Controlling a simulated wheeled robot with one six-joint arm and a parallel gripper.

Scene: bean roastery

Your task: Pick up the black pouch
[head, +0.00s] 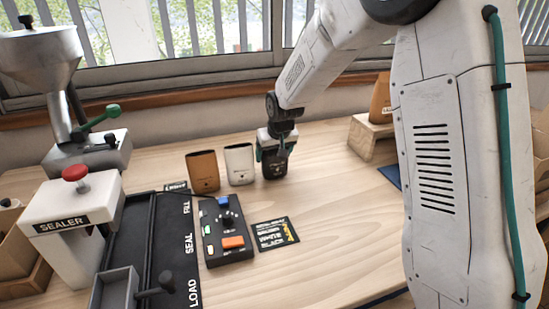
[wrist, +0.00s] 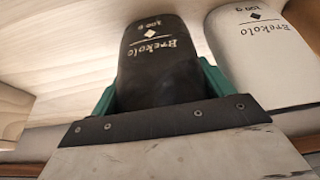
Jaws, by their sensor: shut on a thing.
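The black pouch (head: 275,168) stands upright on the wooden table in the head view, at the right end of a row of three pouches. In the wrist view the black pouch (wrist: 160,65) carries white lettering and a diamond mark. My gripper (head: 275,152) is shut on it from above, with its green fingers at either side. In the wrist view the green fingers of my gripper (wrist: 160,90) show at both edges of the pouch. I cannot tell whether its base touches the table.
A white pouch (head: 240,164) stands close to the left, and a brown pouch (head: 203,171) beyond it. A control box (head: 228,232), a dark card (head: 273,233) and the sealer (head: 72,215) are nearer. A wooden stand (head: 370,138) is at right. Table between is clear.

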